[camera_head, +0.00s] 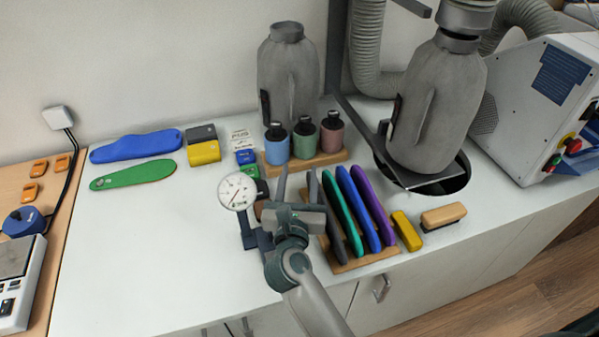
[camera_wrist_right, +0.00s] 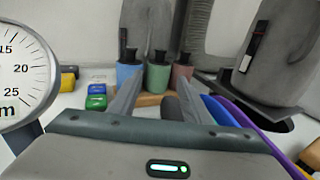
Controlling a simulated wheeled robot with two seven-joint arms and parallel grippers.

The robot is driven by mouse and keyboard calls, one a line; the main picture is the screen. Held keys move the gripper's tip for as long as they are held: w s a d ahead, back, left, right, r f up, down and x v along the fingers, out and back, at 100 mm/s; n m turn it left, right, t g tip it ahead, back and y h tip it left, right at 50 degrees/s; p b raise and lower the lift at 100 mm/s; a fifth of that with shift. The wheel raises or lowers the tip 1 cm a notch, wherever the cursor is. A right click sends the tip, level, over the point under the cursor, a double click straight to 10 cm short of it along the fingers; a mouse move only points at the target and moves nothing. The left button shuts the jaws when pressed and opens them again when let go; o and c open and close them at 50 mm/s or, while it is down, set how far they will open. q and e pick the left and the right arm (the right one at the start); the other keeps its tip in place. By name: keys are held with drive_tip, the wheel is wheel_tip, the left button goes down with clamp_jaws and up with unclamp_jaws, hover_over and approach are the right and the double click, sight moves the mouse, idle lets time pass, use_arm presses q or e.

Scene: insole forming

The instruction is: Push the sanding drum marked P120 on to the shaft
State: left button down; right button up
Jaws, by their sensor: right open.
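Three drums with dark tops stand upright in a row on a wooden rack (camera_head: 335,158): a blue one (camera_head: 276,148), a green one (camera_head: 304,141) and a pink one (camera_head: 331,136). They also show in the right wrist view, ahead of the fingers. No P120 mark is readable on any of them. I cannot make out the shaft. My right gripper (camera_head: 298,176) is open and empty, in front of the rack and apart from the drums. In the right wrist view its fingers (camera_wrist_right: 157,92) point toward the green drum (camera_wrist_right: 157,77). My left gripper is not in view.
A dial gauge (camera_head: 237,191) stands close left of my right gripper. A wooden rack of upright insoles (camera_head: 365,262) is close on its right. Two grey bags (camera_head: 288,80) stand behind, one above a round opening. The bench's front left is clear.

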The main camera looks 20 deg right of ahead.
drive_tip(key=p, duration=0.4)
approach(304, 126)
drive_tip(key=x, duration=0.7)
drive_tip(key=shift+d+f, duration=0.1)
drive_tip(key=shift+d, duration=0.05)
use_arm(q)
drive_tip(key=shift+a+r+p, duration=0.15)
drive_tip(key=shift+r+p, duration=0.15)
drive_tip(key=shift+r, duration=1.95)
use_arm(e)
drive_tip(key=shift+x, duration=0.8)
clamp_jaws()
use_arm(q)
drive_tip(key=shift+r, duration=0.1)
